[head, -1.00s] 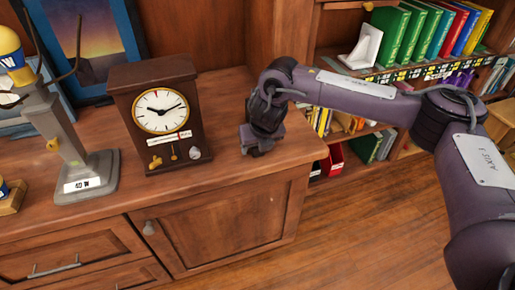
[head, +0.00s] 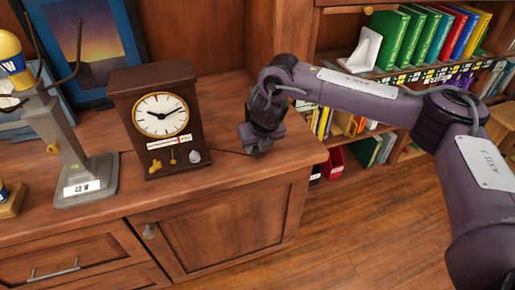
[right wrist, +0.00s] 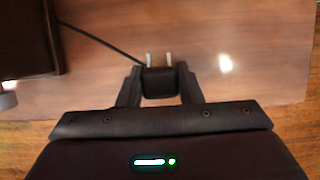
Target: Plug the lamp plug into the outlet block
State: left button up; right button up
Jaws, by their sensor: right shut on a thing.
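My right gripper (head: 254,151) is low over the right part of the wooden cabinet top (head: 215,182), right of the clock. In the right wrist view, the right gripper (right wrist: 160,88) is shut on the black lamp plug (right wrist: 160,82). The plug's two metal prongs point away from the wrist. A thin black cord (right wrist: 98,40) runs from it to the upper left; the cord (head: 228,152) also shows in the head view, running toward the clock. The plug itself is hard to make out there. I cannot see the outlet block or my left gripper.
A dark wooden clock (head: 160,122) stands left of my right gripper. A grey stand (head: 75,165) with hooks is farther left, before a framed picture (head: 85,45). Bookshelves (head: 410,72) are at the right. The cabinet top's right edge is close to the gripper.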

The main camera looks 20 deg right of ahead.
notch_tip(320, 180, up, 9)
jog(key=shift+r+p, duration=0.1)
jog(key=shift+p, duration=0.35)
pick_arm(q)
jog(key=s+a+f+p, duration=0.1)
jog(key=s+p, duration=0.1)
jog(key=s, duration=0.5)
jog(key=shift+s+a+f+g+p, duration=0.15)
jog(key=shift+a+f+g+p, duration=0.05)
jog(key=shift+f+g+p, duration=0.1)
pick_arm(e)
notch_tip(320, 180, up, 9)
jog(key=shift+r, duration=0.2)
